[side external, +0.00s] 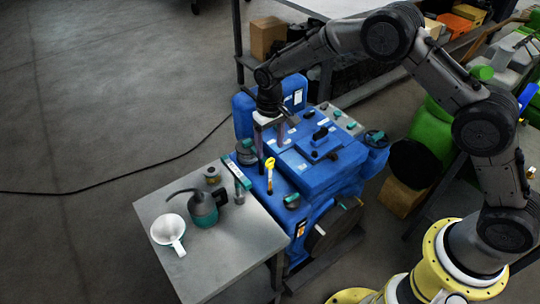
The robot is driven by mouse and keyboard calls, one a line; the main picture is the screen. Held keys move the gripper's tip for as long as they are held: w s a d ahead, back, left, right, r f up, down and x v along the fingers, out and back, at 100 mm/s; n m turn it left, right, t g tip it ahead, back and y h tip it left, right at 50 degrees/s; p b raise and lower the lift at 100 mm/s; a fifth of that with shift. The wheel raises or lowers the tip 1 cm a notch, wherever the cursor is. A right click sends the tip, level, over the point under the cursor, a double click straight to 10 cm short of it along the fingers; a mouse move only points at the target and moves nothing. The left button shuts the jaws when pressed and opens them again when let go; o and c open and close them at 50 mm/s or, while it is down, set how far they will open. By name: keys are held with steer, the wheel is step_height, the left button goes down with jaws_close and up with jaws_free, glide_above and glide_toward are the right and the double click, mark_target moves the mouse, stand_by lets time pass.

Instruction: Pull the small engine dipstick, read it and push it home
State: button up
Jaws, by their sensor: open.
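The dipstick (270,164) shows as a yellow handle standing upright at the near left edge of the blue engine (318,172). Its lower end is hidden in the engine, and I cannot tell how deep it sits. My gripper (269,148) points down over the left part of the engine, just above and behind the yellow handle. It is open, and its fingers are small and partly dark here. I cannot tell whether they are around the handle or behind it.
A grey table (236,246) at the front left holds a white funnel (168,232), a dark oil can (203,210) and small items. Black caps stand on the engine. A shelf with boxes is behind. Green and orange objects are at the right. The floor at left is clear except for a cable.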

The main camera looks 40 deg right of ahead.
step_height(320, 180, up, 8)
steer(key=shift+f, duration=0.2)
step_height(320, 180, up, 11)
steer(key=t, duration=0.2)
glide_above(270, 157)
steer(key=s+d, duration=0.1)
steer(key=d, duration=0.2)
steer(key=s+d+r+m+t, duration=0.15)
steer(key=s+d+r, duration=0.25)
steer(key=s+r, duration=0.75)
steer(key=s+d+r+t, duration=0.2)
steer(key=s+d+t, duration=0.1)
steer(key=s, duration=1)
steer(key=s+d+f+n, duration=0.1)
steer(key=s+f, duration=0.7)
steer(key=s, duration=0.2)
steer(key=shift+g, duration=0.45)
